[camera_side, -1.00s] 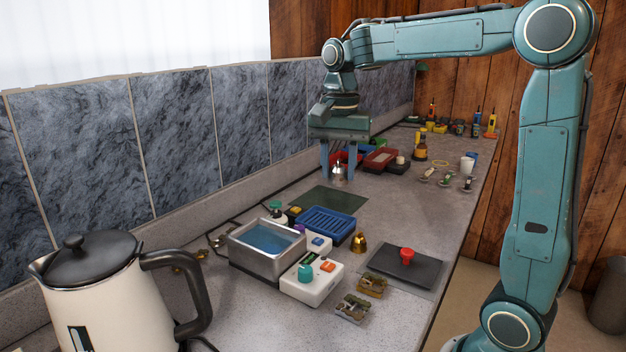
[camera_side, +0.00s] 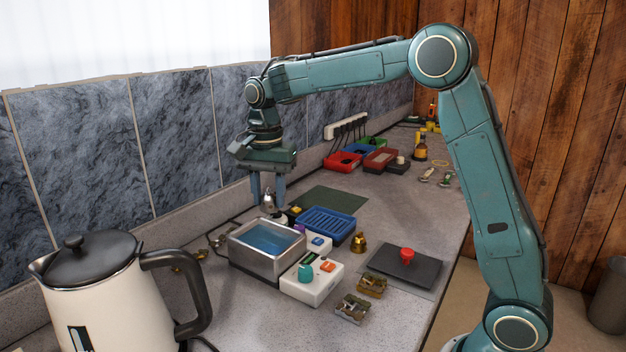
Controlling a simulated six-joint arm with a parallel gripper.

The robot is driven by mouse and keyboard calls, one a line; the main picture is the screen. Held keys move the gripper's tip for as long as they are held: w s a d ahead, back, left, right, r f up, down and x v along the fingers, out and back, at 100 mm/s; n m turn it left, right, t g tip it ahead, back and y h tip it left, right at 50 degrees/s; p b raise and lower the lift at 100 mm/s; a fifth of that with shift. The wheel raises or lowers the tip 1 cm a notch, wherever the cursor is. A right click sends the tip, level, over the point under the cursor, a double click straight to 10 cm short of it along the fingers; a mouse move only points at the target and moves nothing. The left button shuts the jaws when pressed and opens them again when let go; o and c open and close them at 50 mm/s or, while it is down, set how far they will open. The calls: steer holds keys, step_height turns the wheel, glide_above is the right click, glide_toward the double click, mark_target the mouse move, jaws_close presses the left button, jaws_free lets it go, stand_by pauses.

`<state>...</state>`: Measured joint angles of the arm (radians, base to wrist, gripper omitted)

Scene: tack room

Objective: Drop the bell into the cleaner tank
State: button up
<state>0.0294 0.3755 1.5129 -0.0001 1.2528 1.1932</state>
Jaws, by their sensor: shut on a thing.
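My gripper (camera_side: 268,203) is shut on a small silver bell (camera_side: 268,197), held between the two blue fingers above the counter. The cleaner tank (camera_side: 257,263) is a metal box with blue liquid in it, at the middle left of the counter. The bell is above and behind the tank's far edge in the picture; I cannot tell whether it is over the opening. The bell's lower part lies close to a white-bodied bottle (camera_side: 281,219) in the picture. A second, brass bell (camera_side: 359,243) stands on the counter to the right of the tank.
A blue slotted tray (camera_side: 327,223) and a green mat (camera_side: 330,199) lie behind the tank. A large kettle (camera_side: 100,290) is at the front left. A dark pad (camera_side: 425,270) with a red-knobbed item lies right.

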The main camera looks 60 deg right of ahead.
steer(key=shift+f, duration=0.15)
steer(key=shift+f, duration=2.85)
steer(key=o, duration=1.1)
steer(key=shift+c, duration=0.2)
steer(key=shift+r, duration=0.1)
step_height(320, 180, up, 13)
steer(key=shift+r, duration=0.35)
steer(key=shift+s, duration=0.15)
